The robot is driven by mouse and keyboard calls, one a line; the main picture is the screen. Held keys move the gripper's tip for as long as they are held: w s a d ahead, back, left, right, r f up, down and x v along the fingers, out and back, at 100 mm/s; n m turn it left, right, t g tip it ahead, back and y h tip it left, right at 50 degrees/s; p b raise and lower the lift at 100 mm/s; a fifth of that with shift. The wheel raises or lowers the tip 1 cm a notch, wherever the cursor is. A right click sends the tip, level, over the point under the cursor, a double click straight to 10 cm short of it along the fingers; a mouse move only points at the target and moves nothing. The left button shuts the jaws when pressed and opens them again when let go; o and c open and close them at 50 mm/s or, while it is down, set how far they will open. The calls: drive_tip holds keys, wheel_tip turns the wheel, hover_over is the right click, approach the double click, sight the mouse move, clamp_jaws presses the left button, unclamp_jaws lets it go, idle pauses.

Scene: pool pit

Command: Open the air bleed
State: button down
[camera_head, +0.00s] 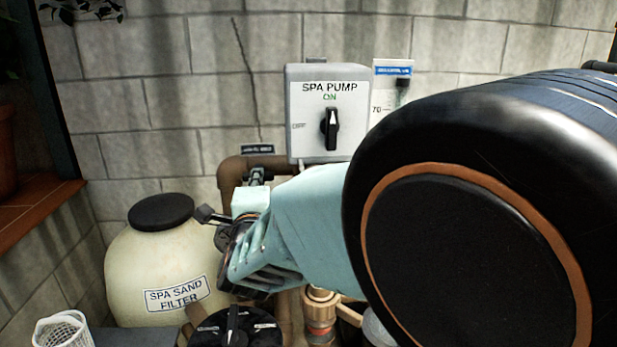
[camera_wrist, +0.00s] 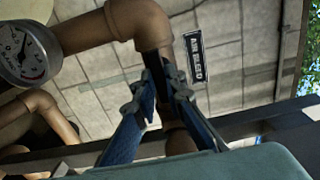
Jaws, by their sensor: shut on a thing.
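My gripper (camera_wrist: 163,88) is shut at the brown pipe elbow, beside the black label reading AIR BLEED (camera_wrist: 194,56). Its fingers close on a small dark part, taken as the air bleed, which they mostly hide; whether it is open or closed cannot be told. In the head view my gripper (camera_head: 257,177) reaches up to the brown pipe (camera_head: 232,176), just below the small dark label (camera_head: 258,149). My arm hides much of the pipe on the right.
A grey SPA PUMP box (camera_head: 312,115) with a black switch, marked ON, hangs above right of my gripper. A cream sand filter (camera_head: 150,255) stands at left. A black-topped valve (camera_head: 235,328) is below. A pressure gauge (camera_wrist: 25,52) is beside the pipe.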

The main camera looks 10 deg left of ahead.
idle(0.4)
drive_tip(key=n+p, duration=0.7)
drive_tip(key=n, duration=1.1)
drive_tip(key=shift+n, duration=0.4)
drive_tip(key=c, duration=1.9)
unclamp_jaws()
drive_tip(key=shift+b+v, duration=0.4)
drive_tip(key=shift+v, duration=3.1)
